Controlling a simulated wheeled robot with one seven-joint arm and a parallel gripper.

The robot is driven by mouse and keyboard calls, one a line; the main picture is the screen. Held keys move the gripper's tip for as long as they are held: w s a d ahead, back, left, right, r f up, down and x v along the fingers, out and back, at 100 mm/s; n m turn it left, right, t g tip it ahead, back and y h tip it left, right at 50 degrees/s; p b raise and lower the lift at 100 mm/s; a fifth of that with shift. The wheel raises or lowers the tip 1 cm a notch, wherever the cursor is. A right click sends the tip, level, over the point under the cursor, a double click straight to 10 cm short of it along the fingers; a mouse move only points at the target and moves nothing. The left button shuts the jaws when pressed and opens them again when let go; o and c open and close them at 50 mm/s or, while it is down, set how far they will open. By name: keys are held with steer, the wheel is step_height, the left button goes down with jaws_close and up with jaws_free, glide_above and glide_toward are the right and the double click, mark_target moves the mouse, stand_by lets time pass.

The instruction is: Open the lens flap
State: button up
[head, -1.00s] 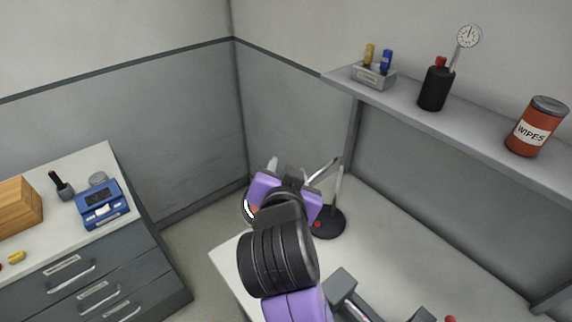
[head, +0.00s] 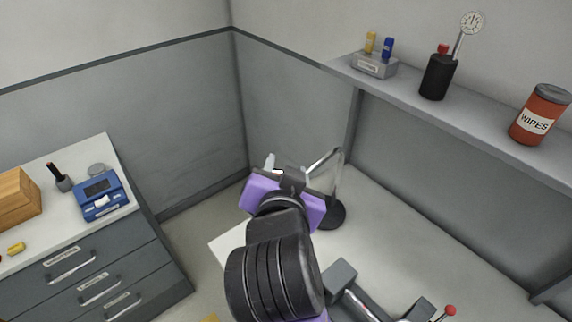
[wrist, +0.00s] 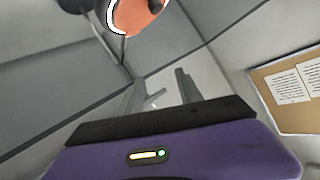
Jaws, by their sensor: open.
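A lamp with a dark round base (head: 331,216) and a jointed metal arm (head: 337,180) stands on the white bench. In the wrist view, a rounded orange piece with a white and black rim (wrist: 138,14) shows at the top edge, partly cut off. It looks like the lens flap on the lamp head. My gripper (head: 287,170) is open and empty. In the wrist view its two fingers (wrist: 162,90) point towards the scene below the orange piece, apart from it. In the head view my gripper hides most of the lamp head; only a small white and black bit shows.
A grey dumbbell-like fixture (head: 375,299) and a red-knobbed lever (head: 449,311) are at the bench front. A shelf (head: 420,98) runs along the right wall, holding a wipes can (head: 540,115) and a black bottle (head: 437,77). A drawer cabinet (head: 85,262) stands left.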

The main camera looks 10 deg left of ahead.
steer(key=v, duration=0.3)
steer(key=shift+s, duration=0.1)
stand_by(0.4)
